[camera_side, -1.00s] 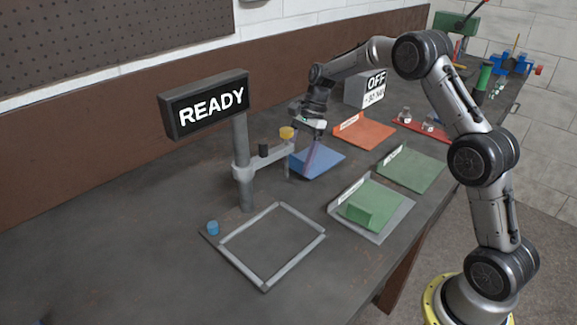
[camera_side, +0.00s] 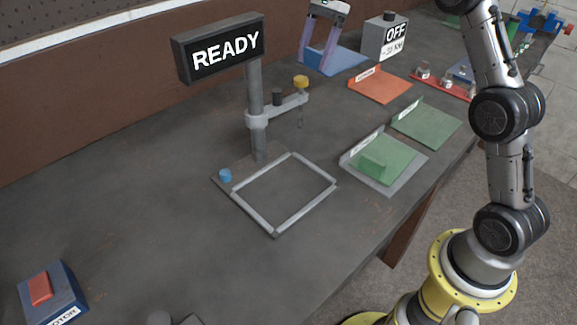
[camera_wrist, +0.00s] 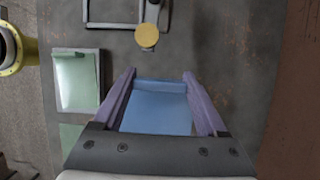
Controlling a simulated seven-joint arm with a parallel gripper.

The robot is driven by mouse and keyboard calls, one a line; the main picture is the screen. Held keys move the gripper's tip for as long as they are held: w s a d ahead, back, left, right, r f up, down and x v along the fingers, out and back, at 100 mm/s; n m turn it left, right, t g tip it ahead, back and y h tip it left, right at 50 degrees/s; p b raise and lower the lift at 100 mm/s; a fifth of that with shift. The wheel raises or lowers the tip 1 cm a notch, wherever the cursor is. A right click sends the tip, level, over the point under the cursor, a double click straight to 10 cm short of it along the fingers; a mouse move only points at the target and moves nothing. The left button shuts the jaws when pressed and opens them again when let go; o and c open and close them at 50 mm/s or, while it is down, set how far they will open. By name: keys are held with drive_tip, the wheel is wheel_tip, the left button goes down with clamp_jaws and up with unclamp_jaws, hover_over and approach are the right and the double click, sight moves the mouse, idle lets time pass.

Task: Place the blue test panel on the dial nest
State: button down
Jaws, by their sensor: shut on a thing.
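The blue test panel (camera_side: 346,62) is a flat blue sheet in the upper middle of the side view. My gripper (camera_side: 316,62) has its purple fingers on either side of the panel and is shut on it. In the wrist view the panel (camera_wrist: 155,112) fills the space between the fingers, its raised far edge at the fingertips. It appears held above the bench; the exact height is unclear. The dial nest (camera_side: 306,217) is a square of grey bars on the bench, empty. A post beside it carries the yellow-topped dial (camera_side: 301,81). The nest shows partly in the wrist view (camera_wrist: 91,40).
A READY sign (camera_side: 225,50) tops the dial post. A blue button (camera_side: 225,175) is by the nest's corner. An orange panel (camera_side: 378,86), a green panel (camera_side: 430,123) and a grey tray (camera_side: 407,178) with green pieces lie to the right. An OFF box (camera_side: 385,40) stands behind.

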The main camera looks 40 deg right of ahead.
drive_tip(key=s+a+r, duration=0.3)
drive_tip(key=s+a, duration=0.2)
drive_tip(key=a, duration=0.2)
drive_tip(key=s+a+r, duration=0.3)
drive_tip(key=s+a, duration=0.2)
drive_tip(key=a, duration=0.2)
drive_tip(key=s+a+f, duration=0.1)
drive_tip(key=s+a, duration=0.2)
drive_tip(key=s, duration=0.4)
drive_tip(key=s+a+f, duration=0.2)
drive_tip(key=s+a, duration=0.2)
drive_tip(key=s, duration=0.3)
drive_tip(key=w+a+f, duration=0.2)
drive_tip(key=w+f, duration=0.1)
drive_tip(key=f, duration=0.1)
drive_tip(key=w+a+f, duration=0.2)
drive_tip(key=w+f, duration=0.2)
drive_tip(key=f, duration=0.1)
drive_tip(key=w+a+f, duration=0.2)
drive_tip(key=w+f, duration=0.2)
drive_tip(key=f, duration=0.1)
drive_tip(key=shift+w+a, duration=0.1)
drive_tip(key=shift+w+a+f, duration=0.25)
drive_tip(key=shift+w+f, duration=0.15)
drive_tip(key=shift+f, duration=0.25)
drive_tip(key=shift+w+f, duration=0.1)
drive_tip(key=shift+f, duration=1.45)
drive_tip(key=shift+f, duration=0.1)
